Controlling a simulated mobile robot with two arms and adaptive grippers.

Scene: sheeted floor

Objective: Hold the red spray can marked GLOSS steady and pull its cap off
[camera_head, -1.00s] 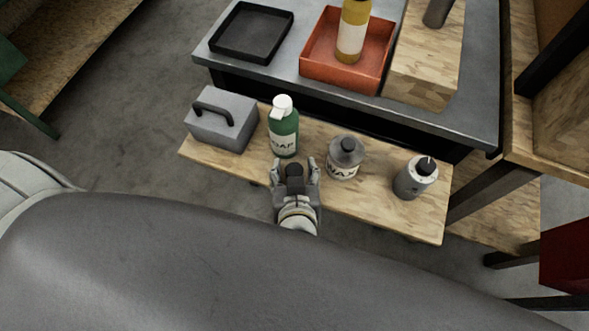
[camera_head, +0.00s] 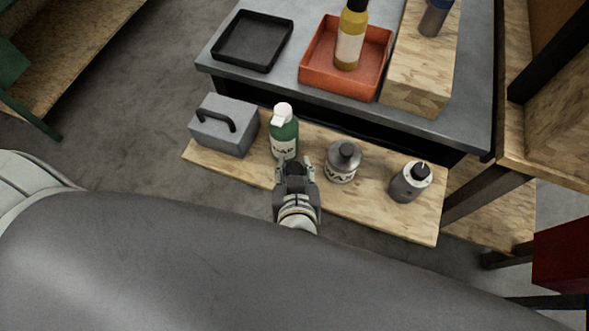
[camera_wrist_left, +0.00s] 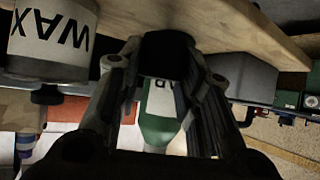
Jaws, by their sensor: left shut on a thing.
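My left gripper (camera_head: 295,172) is over the front edge of the low wooden bench, just in front of a green bottle. Its fingers are closed on a dark, black-looking cylinder (camera_head: 294,167), which also shows between the fingers in the left wrist view (camera_wrist_left: 166,52). Only a part of this dark thing shows; the fingers and wrist hide the rest, and I cannot read any label on it. I see no red can marked GLOSS and no red can body in either view. My right gripper is not in view.
The bench (camera_head: 385,213) holds a grey box with a handle (camera_head: 226,132), a green soap bottle (camera_head: 284,142), a WAX bottle (camera_head: 342,165) and a grey bottle (camera_head: 408,184). Behind, a table carries a black tray (camera_head: 253,66), an orange tray (camera_head: 318,83) and a wooden block (camera_head: 414,90).

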